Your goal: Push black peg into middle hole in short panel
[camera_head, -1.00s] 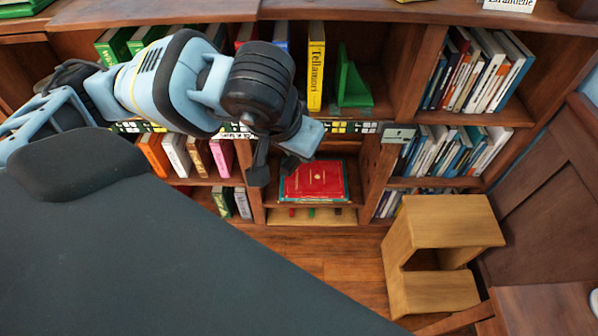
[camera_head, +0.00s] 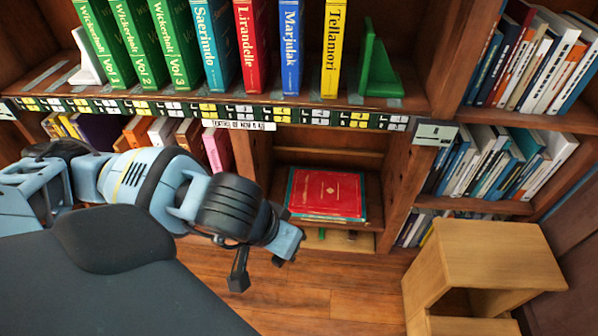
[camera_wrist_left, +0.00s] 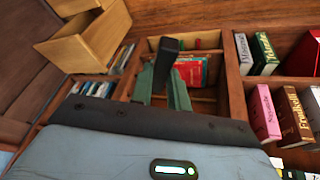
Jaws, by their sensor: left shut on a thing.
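My left gripper (camera_head: 260,268) hangs over the floor in front of the bookcase, below and left of the red book. In the left wrist view its greenish fingers close around a black peg (camera_wrist_left: 166,58), which sticks out ahead of them. A pale wooden panel (camera_head: 338,241) sits low in the bookcase, under the shelf with the red book. A small green piece (camera_head: 322,234) shows at it; the shelf edge hides much of the panel, and I cannot make out its holes. The peg appears apart from the panel. My right gripper is not in view.
A red book (camera_head: 327,194) lies flat on the shelf above the panel. A wooden step stool (camera_head: 490,258) stands at the right. Upright books, including a yellow one (camera_head: 333,50), fill the shelves. A green bookend (camera_head: 380,65) stands beside them. Floor (camera_head: 330,300) before the panel is clear.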

